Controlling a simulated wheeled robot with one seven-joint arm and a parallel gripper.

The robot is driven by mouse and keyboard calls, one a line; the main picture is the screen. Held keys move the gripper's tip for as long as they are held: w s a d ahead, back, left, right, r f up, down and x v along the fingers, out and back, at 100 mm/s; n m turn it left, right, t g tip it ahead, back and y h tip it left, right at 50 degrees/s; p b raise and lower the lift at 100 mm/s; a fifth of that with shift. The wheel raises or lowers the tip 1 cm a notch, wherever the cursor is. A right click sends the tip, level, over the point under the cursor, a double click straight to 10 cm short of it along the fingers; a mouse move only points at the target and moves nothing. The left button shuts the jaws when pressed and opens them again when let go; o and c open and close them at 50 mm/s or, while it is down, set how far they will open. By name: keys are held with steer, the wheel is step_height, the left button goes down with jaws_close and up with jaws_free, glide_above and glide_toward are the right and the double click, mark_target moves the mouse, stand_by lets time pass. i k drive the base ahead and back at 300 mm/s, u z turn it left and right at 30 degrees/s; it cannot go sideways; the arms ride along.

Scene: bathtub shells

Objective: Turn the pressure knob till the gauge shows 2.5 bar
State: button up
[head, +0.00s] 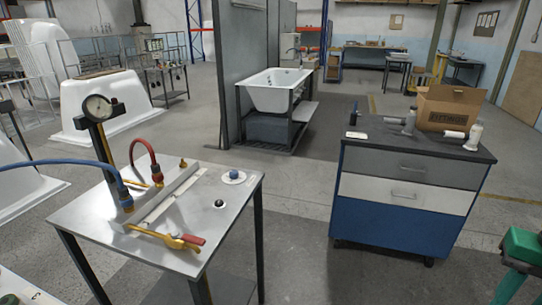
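A round pressure gauge (98,108) with a pale face and dark rim stands on a dark post at the back left of a grey metal table (231,222). Its needle and numbers are too small to read. A small black round knob (219,203) is on the tabletop, right of the middle. Behind it is a white disc with a blue centre (233,176). I cannot tell which of these is the pressure knob.
A blue hose (70,164) and a red hose (143,147) join brass fittings. A yellow tool with red on its handle (178,240) lies at the table's front. Right, past open floor (298,235), stands a drawer cabinet (408,182) bearing a cardboard box (450,107).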

mark_target(234, 174)
steer(key=u, duration=0.3)
steer(key=i, duration=1.25)
steer(key=u, duration=0.7)
